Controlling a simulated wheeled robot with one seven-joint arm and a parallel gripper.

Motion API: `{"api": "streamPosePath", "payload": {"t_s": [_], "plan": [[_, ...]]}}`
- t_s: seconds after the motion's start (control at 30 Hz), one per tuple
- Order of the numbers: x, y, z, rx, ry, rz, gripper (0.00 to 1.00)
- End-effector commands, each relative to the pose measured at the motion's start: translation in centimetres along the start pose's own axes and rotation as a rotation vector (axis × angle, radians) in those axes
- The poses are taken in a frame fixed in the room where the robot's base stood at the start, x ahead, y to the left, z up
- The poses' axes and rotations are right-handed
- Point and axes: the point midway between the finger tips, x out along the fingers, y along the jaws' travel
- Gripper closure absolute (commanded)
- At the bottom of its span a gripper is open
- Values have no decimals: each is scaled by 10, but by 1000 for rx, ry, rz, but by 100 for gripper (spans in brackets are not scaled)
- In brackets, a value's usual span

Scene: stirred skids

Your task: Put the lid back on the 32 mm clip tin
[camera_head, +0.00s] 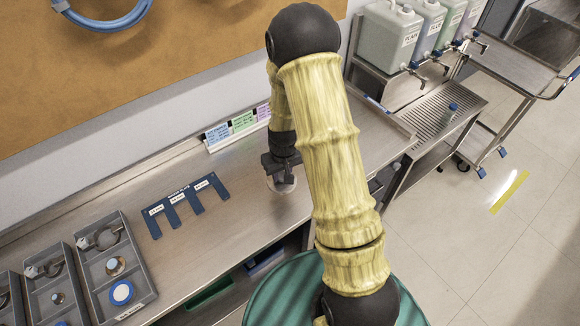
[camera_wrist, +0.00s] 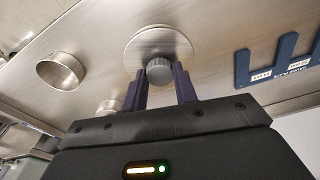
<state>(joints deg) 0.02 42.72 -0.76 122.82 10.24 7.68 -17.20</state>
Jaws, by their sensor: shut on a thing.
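My gripper (camera_head: 280,164) is over the steel bench, pointing down. In the wrist view, my gripper (camera_wrist: 159,72) is shut on the grey ridged knob of a round pale lid (camera_wrist: 142,41), one finger on each side. The lid (camera_head: 283,184) also shows below the fingers in the head view. I cannot tell whether it touches the bench. An open round metal tin (camera_wrist: 62,71) stands apart from the lid, to its left in the wrist view. No size marking on it is readable. My arm hides that part of the bench in the head view.
A smaller metal piece (camera_wrist: 110,106) lies near my left finger. A blue slotted gauge plate (camera_head: 187,201) lies on the bench. Grey trays (camera_head: 140,270) with parts stand at left. Coloured label cards (camera_head: 240,122) stand along the wall. Bench between gauge and gripper is clear.

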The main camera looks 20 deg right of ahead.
Motion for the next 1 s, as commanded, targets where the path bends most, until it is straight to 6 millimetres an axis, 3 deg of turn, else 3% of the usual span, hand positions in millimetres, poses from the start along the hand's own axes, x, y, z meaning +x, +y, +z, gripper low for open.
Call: {"api": "streamPosePath", "payload": {"t_s": [0.3, 0.4, 1.0], "plan": [[66, 0, 6, 87, -5, 9, 98], [80, 0, 8, 109, -2, 13, 98], [82, 2, 9, 120, -1, 14, 98]]}}
